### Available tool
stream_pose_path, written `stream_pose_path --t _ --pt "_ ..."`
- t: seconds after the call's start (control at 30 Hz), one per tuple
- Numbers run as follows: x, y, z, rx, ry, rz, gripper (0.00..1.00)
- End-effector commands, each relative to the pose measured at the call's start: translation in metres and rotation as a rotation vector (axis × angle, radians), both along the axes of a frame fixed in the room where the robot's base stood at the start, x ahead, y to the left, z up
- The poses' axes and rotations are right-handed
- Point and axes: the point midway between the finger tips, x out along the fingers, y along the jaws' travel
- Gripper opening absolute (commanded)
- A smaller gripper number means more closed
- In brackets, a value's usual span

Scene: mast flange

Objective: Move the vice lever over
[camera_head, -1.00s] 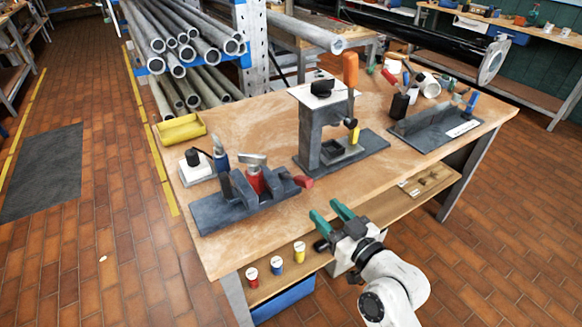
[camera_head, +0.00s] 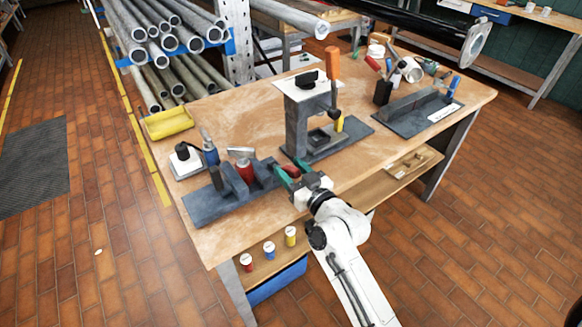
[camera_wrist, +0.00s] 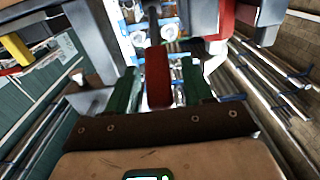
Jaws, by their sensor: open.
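The vice (camera_head: 232,190) is a dark grey fixture at the front left of the bench. A red cylinder (camera_head: 245,171) stands between its jaws. Its lever has a red handle (camera_head: 290,171) at the vice's right end. My gripper (camera_head: 294,173) is at this handle, with green fingers open. In the wrist view the red handle (camera_wrist: 157,75) lies between the two green fingers (camera_wrist: 158,85), with a gap visible on each side. The lever's dark stem runs on beyond the handle there.
A grey press (camera_head: 298,125) with an orange-handled lever (camera_head: 331,65) stands just behind my gripper. A yellow tray (camera_head: 168,124) and a white box with a black knob (camera_head: 185,160) are at the left. The bench front (camera_head: 265,222) is bare.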

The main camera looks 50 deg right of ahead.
Motion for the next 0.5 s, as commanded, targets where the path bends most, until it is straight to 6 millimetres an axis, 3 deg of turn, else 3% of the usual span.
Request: stream_pose_path --t 0.3,0.5 --pt "0.0022 -0.0006 -0.0008 0.0 0.001 0.0 0.51" --pt "0.0021 -0.0006 -0.0007 0.0 0.001 0.0 0.32"
